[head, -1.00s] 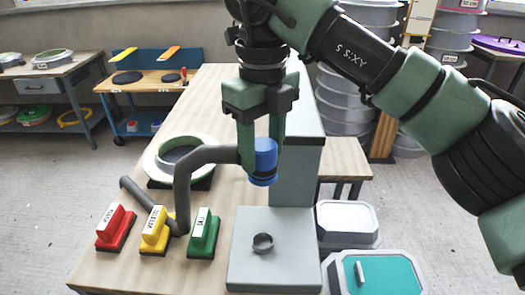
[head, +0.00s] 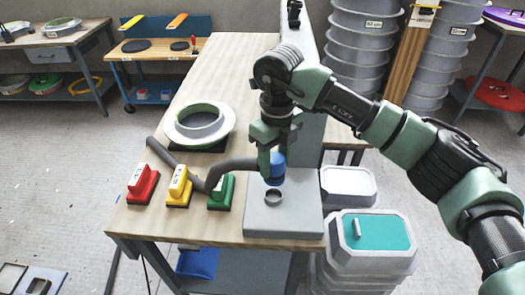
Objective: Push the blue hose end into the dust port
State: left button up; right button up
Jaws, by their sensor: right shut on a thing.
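The blue hose end (head: 276,170) is a short blue cuff on a grey hose (head: 234,165) that runs left behind the coloured blocks. My right gripper (head: 276,155) is shut on the blue hose end from above and holds it roughly upright. The dust port (head: 273,197) is a dark-rimmed round opening on top of a light grey base (head: 260,220). The hose end is just above the port and slightly behind it in the picture; a small gap seems to show between them. My left gripper is not in view.
Red (head: 143,185), yellow (head: 180,187) and green (head: 221,191) handled blocks stand left of the port on the wooden table (head: 215,75). A pale green ring mould (head: 199,122) lies behind them. Grey lidded tubs (head: 372,238) stand on the right. A grey column rises behind the base.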

aim_at(274, 180)
jog(key=shift+w+f, duration=0.1)
jog(key=shift+w, duration=0.05)
jog(key=shift+f+b, duration=0.4)
jog(key=shift+f, duration=0.55)
notch_tip(274, 180, down, 2)
jog(key=shift+f+b, duration=0.2)
jog(key=shift+b, duration=0.55)
jog(key=shift+f, duration=0.55)
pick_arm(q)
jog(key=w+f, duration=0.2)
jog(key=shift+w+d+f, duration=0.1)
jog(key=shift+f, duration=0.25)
pick_arm(e)
jog(key=shift+f, duration=0.1)
pick_arm(q)
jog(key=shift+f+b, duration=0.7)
jog(key=shift+b, duration=0.25)
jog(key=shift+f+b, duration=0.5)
pick_arm(e)
jog(key=shift+f, duration=0.55)
